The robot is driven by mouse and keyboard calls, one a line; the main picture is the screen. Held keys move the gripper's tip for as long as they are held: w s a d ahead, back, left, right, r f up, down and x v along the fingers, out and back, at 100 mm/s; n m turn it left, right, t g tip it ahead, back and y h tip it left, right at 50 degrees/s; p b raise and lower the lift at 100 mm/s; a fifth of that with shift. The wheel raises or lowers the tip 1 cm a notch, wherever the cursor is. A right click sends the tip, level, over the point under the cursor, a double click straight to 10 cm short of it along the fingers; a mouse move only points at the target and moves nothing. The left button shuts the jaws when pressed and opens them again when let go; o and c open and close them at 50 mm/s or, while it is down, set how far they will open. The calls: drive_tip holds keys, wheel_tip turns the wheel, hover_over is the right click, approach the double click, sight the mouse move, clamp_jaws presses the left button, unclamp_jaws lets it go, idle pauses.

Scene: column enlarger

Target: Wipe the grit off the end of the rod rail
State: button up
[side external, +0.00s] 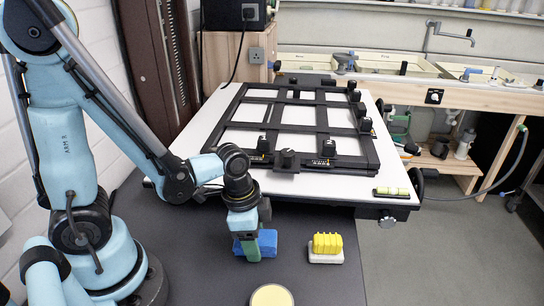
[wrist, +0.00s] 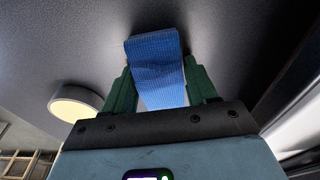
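My gripper (side external: 257,246) is low over the dark mat, with its green fingers down at a blue cloth-like pad (side external: 277,243). In the wrist view the blue pad (wrist: 157,65) lies between the two fingers (wrist: 158,85), one along each side, with little or no gap. Whether they press on it I cannot tell. The pad looks to be resting on the mat. A black frame of crossing rails (side external: 310,133) lies on the white baseboard (side external: 205,128) behind. I cannot make out which part is the rod rail, and no grit shows at this size.
A yellow ribbed block on a pale base (side external: 327,247) stands right of the pad. A round cream-topped object (side external: 271,296) is at the front, also in the wrist view (wrist: 76,102). A small green-and-white item (side external: 391,191) sits on the baseboard's front right corner. The mat's front right is clear.

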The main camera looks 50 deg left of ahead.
drive_tip(key=shift+o, duration=0.6)
drive_tip(key=shift+s+a+r, duration=0.1)
drive_tip(key=shift+r, duration=1.05)
drive_tip(key=shift+s+r, duration=0.25)
drive_tip(key=shift+r, duration=0.65)
drive_tip(key=shift+s+r, duration=0.25)
drive_tip(key=shift+r, duration=3.8)
drive_tip(key=w+a+r+n+t+y, duration=0.1)
drive_tip(key=w+a+n+t, duration=0.3)
drive_tip(key=n, duration=0.4)
drive_tip(key=shift+w+a+r+t, duration=0.25)
drive_tip(key=shift+a+r+t, duration=0.1)
drive_tip(key=shift+t, duration=0.55)
